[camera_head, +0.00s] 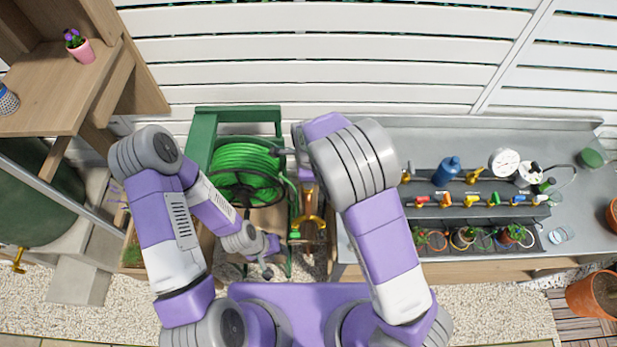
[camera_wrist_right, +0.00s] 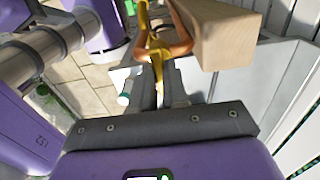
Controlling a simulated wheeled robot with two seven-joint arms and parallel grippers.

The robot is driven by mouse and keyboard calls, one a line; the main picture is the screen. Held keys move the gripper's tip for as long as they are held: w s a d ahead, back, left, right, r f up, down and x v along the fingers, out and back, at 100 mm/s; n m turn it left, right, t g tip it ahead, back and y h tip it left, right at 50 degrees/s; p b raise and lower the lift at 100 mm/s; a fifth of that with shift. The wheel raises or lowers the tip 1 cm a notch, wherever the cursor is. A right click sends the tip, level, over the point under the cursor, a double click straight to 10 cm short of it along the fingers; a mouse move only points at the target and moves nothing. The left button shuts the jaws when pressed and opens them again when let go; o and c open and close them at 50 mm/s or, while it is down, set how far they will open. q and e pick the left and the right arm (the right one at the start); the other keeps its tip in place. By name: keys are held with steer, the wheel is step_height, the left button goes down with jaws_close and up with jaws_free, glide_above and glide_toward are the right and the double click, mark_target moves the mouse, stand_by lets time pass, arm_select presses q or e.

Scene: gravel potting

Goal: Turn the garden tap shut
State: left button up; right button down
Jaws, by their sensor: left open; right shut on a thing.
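The garden tap (camera_head: 310,222), brass and copper coloured, stands by a wooden post between the hose reel and the metal bench. In the right wrist view its yellow part (camera_wrist_right: 158,62) lies between the fingers of my right gripper (camera_wrist_right: 162,88), which is shut on it. Copper-coloured arms (camera_wrist_right: 180,45) curve to either side of it just beyond the fingertips. In the head view my right forearm hides most of the right gripper. My left gripper (camera_head: 264,270) is open and empty, low and to the left of the tap, apart from it.
A green hose reel (camera_head: 245,172) stands left of the tap. A wooden post (camera_wrist_right: 222,30) is close beside the right fingers. The grey bench (camera_head: 590,215) on the right holds a valve rack, gauge and small pots. Another brass tap (camera_head: 18,260) is on the green barrel (camera_head: 35,215).

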steer(key=shift+r, duration=0.1)
steer(key=c, duration=1.1)
jaws_free()
steer(key=shift+c, duration=0.2)
step_height(320, 180, up, 8)
steer(key=shift+f, duration=0.25)
